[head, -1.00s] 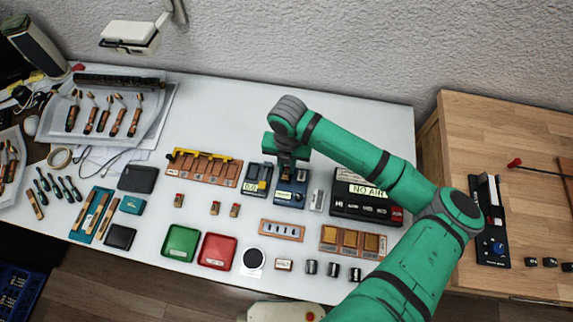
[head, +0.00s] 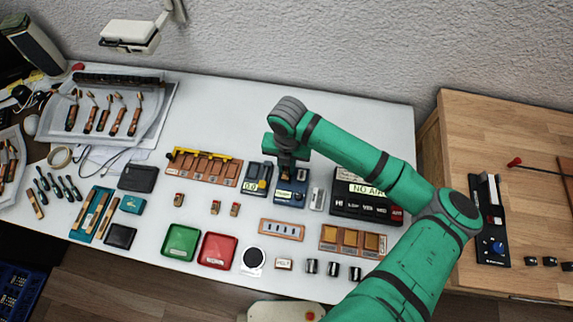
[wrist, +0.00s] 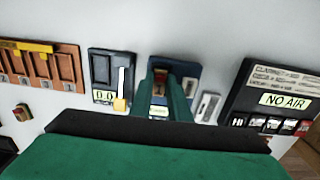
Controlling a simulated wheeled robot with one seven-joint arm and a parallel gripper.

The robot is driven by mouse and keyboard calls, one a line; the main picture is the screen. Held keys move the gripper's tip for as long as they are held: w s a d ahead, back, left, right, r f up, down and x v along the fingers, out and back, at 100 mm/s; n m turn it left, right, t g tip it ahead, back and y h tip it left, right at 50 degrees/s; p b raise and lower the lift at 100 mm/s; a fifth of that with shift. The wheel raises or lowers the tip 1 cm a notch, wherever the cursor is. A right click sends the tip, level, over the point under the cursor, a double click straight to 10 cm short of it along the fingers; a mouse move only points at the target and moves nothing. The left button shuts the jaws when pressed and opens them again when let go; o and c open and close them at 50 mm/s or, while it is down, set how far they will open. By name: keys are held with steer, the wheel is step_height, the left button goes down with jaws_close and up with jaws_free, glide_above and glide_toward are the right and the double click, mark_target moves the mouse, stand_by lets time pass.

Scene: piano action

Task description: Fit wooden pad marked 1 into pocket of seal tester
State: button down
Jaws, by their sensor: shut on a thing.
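The seal tester appears to be the blue device (head: 291,199) below my gripper; in the wrist view it also shows as a blue block (wrist: 187,70) around and behind the fingers. My gripper (head: 287,176) points down over its left part. In the wrist view the fingers (wrist: 172,90) are shut on a small brown-red piece, the wooden pad (wrist: 160,88), at the tester's upper face. The pad's mark is not readable. The fingers hide much of the pocket, so I cannot tell whether the pad is inside it or just above it.
A dark gauge (head: 257,179) reading 0.0 stands close on the left. A small grey-white part (head: 317,199) lies close on the right, then a black box (head: 368,207) showing NO AIR. A numbered wooden rack (head: 204,168) and loose small blocks (head: 215,208) lie further left.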

stand_by(0.3)
steer(key=c, duration=1.6)
jaws_free()
steer(key=shift+r, duration=3.5)
